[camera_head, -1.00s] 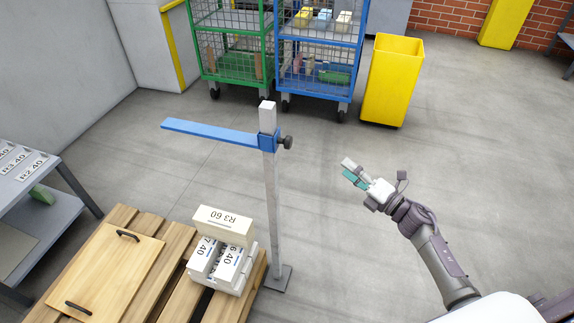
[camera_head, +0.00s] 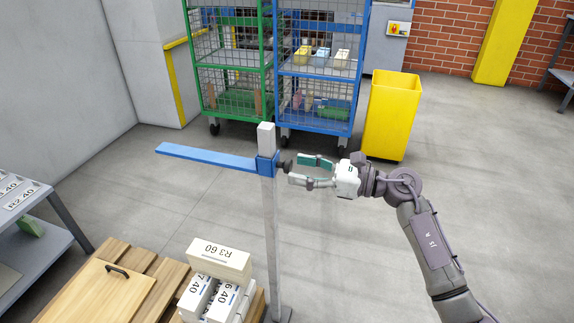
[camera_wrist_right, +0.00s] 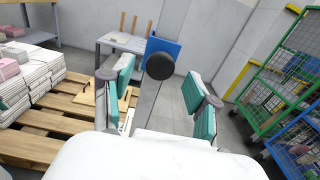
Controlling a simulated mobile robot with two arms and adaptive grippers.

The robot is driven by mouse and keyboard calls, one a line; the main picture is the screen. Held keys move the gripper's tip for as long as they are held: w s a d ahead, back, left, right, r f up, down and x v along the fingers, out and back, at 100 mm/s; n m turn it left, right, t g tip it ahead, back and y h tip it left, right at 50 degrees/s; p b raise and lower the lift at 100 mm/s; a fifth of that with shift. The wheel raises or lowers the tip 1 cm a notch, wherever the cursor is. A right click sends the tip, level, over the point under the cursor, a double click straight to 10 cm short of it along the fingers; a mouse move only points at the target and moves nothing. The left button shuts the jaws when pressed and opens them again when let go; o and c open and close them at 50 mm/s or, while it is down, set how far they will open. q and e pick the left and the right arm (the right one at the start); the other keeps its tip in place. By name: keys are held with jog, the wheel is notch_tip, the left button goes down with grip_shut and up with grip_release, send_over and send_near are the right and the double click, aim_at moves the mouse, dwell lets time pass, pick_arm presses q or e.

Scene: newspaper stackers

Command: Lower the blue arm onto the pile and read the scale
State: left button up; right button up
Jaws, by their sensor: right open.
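The blue arm (camera_head: 205,157) sticks out to the left from a blue collar on the grey post (camera_head: 270,215), well above the pile. A dark round knob (camera_head: 283,164) is on the collar's right side; it also shows in the right wrist view (camera_wrist_right: 160,66), in front of the blue collar (camera_wrist_right: 163,46). My right gripper (camera_head: 300,171) is open, its fingers pointing at the knob, with the knob at or near the fingertips; contact cannot be told. The pile (camera_head: 219,262) of labelled bundles, "R3 60" on top, sits on the pallet left of the post. Scale markings are not readable.
A grey table with label cards (camera_head: 22,203) is at left. Green and blue cage trolleys (camera_head: 318,115) and a yellow bin (camera_head: 391,118) stand behind. Floor right of the post is clear.

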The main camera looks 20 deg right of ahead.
aim_at(291, 167)
jog(key=shift+x, duration=1.85)
grip_shut()
